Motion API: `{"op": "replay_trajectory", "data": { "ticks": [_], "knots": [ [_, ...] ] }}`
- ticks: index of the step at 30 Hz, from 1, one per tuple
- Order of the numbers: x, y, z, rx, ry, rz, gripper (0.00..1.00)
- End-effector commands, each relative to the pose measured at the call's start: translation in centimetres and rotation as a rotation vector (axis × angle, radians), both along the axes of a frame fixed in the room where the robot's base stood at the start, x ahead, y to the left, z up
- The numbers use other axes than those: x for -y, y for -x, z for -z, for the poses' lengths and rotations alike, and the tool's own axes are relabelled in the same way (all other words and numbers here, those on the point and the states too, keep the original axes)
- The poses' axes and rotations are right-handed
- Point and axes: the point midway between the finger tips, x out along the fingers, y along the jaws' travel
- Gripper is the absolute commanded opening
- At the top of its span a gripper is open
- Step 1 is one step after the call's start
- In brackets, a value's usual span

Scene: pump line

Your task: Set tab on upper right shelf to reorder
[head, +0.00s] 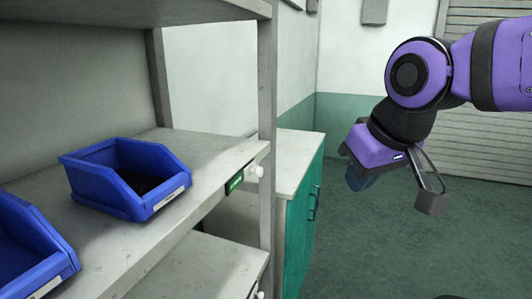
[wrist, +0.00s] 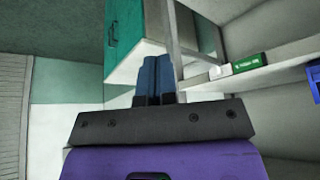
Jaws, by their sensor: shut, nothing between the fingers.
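A green tab (head: 234,182) sits on the front edge of the upper shelf (head: 215,158) at its right end, with a white knob (head: 255,173) beside it. In the wrist view the green tab (wrist: 246,65) shows white lettering too small to read, with the white knob (wrist: 219,72) to its left. My gripper (head: 360,179) is in the air right of the shelf unit, apart from the tab. In the wrist view its two blue fingers (wrist: 155,79) are together and hold nothing.
Two blue bins, one farther (head: 115,195) and one nearer (head: 25,262), stand on the upper shelf. A grey post (head: 267,110) rises beside the knob. A green cabinet (head: 300,225) with a pale top stands behind it. Open floor (head: 400,240) lies to the right.

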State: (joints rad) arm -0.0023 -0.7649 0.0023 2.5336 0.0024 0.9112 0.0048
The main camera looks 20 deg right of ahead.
Motion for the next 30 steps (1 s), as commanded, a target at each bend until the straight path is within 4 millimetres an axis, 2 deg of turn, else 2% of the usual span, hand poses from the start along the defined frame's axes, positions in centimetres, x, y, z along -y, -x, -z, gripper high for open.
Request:
{"op": "replay_trajectory", "data": {
  "ticks": [8, 13, 21, 30],
  "knots": [
    [0.0, -0.3, -0.3, -0.015, -0.013, 0.014, 0.00],
    [-0.2, -2.4, -1.8, -0.102, -0.092, 0.109, 0.00],
    [-0.5, -8.5, -5.0, -0.353, -0.282, 0.376, 0.00],
    [-0.4, -16.4, -7.2, -0.650, -0.437, 0.672, 0.00]
  ]
}}
